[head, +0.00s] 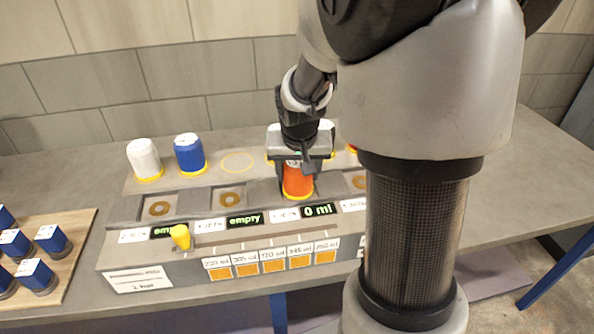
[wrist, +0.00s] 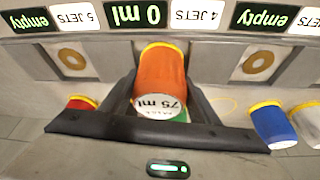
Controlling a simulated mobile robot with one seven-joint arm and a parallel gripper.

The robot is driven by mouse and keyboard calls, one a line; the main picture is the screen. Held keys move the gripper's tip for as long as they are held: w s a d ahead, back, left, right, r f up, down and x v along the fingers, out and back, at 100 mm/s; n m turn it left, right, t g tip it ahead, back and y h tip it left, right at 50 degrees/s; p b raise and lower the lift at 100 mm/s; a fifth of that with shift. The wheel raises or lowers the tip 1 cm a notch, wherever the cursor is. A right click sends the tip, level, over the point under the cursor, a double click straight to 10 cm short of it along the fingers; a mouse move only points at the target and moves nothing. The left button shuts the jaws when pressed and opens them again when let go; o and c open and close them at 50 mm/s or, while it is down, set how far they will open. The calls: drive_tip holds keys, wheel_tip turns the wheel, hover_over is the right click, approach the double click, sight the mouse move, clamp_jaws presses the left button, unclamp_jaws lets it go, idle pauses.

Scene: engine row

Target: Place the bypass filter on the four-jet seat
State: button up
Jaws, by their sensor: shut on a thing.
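My gripper (head: 297,163) is shut on an orange filter (head: 298,180) with a yellow rim at its lower end. In the wrist view my gripper (wrist: 160,90) has a finger on each side of the filter (wrist: 160,70), whose white end label reads 75 ml. The filter is upright in the bay behind the display reading 0 ml (head: 317,210). The plate beside that display reads 4 JETS (wrist: 197,14). The filter hides the seat under it, and I cannot tell whether it touches. No marking that I can read says bypass.
Neighbouring bays show bare seat rings (head: 231,199) and displays reading empty. A white filter (head: 143,159) and a blue filter (head: 189,153) stand behind on the left, beside a vacant yellow ring (head: 238,162). A red-orange filter (wrist: 82,103) stands on the other side. A yellow lever (head: 180,237) rises in front.

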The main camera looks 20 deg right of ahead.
drive_tip(key=shift+f, duration=0.2)
drive_tip(key=o, duration=1.4)
drive_tip(key=shift+r, duration=0.1)
drive_tip(key=shift+r, duration=0.55)
drive_tip(key=p+v, duration=0.1)
drive_tip(key=v, duration=1)
drive_tip(key=s+a+r+n, duration=0.1)
drive_tip(key=s+a, duration=0.1)
drive_tip(key=s, duration=0.3)
drive_tip(key=s+a+r+n+t+y, duration=0.1)
drive_tip(key=s+a, duration=0.2)
drive_tip(key=s, duration=0.3)
drive_tip(key=s+a+r+n, duration=0.1)
drive_tip(key=s+a+n, duration=0.1)
drive_tip(key=s, duration=0.4)
drive_tip(key=shift+a+r+y, duration=0.3)
drive_tip(key=shift+a, duration=0.3)
